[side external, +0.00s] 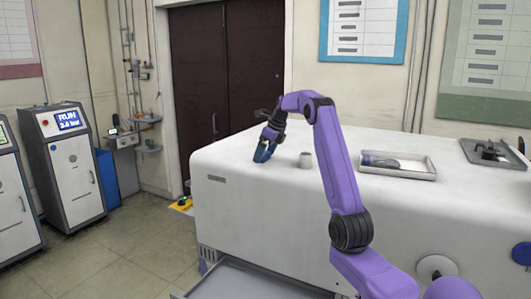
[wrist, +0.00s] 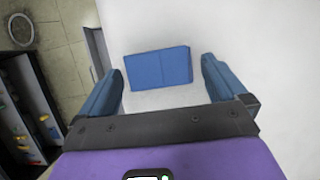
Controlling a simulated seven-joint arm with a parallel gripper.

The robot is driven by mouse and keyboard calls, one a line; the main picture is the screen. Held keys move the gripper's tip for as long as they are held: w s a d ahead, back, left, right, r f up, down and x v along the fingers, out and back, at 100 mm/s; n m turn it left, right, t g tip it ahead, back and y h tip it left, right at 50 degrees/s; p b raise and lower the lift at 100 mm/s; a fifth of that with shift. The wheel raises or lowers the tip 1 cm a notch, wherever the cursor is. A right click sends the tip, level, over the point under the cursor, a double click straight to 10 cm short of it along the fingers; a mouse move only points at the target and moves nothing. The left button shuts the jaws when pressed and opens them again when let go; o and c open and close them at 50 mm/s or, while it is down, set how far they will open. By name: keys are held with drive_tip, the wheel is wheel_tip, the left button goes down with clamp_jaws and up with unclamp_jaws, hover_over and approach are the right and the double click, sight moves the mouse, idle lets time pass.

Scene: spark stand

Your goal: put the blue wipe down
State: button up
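The blue wipe (wrist: 158,68) shows in the wrist view as a flat blue rectangle with a faint fold line, seemingly on the white top. It lies between the fingertips of my gripper (wrist: 160,64). The two blue fingers are wide apart, with a narrow gap to the wipe on the right; the left finger is very close to its edge, and I cannot tell if they touch. In the side view my gripper (side external: 263,154) points down, low at the left end of the white top (side external: 235,165). There I cannot separate the wipe from the blue fingers.
Further right are a light tray (side external: 420,174) holding a dark-ended item and a dark tray (side external: 515,163) with a black fixture. The top's left edge is close to my gripper. Open top lies in front.

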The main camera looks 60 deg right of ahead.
drive_tip(key=shift+r, duration=0.1)
drive_tip(key=v, duration=1.2)
